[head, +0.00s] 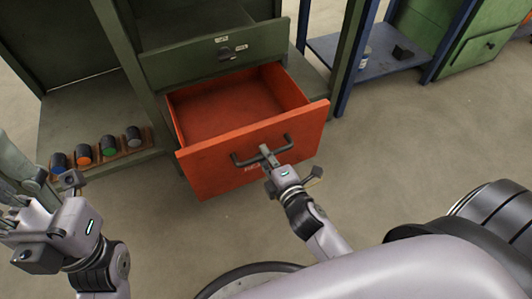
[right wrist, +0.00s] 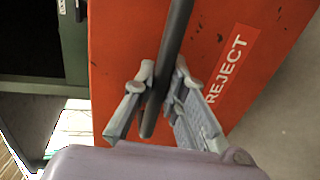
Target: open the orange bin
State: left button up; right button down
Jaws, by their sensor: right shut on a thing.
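The orange bin (head: 250,150) is a drawer in a green cabinet. It is pulled out, and its empty orange inside shows in the head view. Its front panel also fills much of the right wrist view (right wrist: 125,50), with a white REJECT label. A dark bar handle (head: 240,161) is fixed to the front. My right gripper (head: 268,153) is at the middle of this handle, and in the right wrist view its fingers close around the dark bar (right wrist: 178,35). My left gripper (head: 45,190) is at the lower left, away from the bin; its finger state is unclear.
A green drawer (head: 220,55) with a dark handle is above the bin. Several dark cylinders with coloured ends (head: 84,154) lie on a low shelf at the left. A blue shelf (head: 350,65) stands at the right. The floor before the bin is clear.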

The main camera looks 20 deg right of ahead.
jog(key=c, duration=1.6)
grip_release()
jog(key=shift+s, duration=0.1)
jog(key=s+r, duration=0.2)
jog(key=s, duration=0.9)
jog(key=shift+s+d+r, duration=0.15)
jog(key=shift+s+d, duration=0.05)
jog(key=shift+s, duration=0.1)
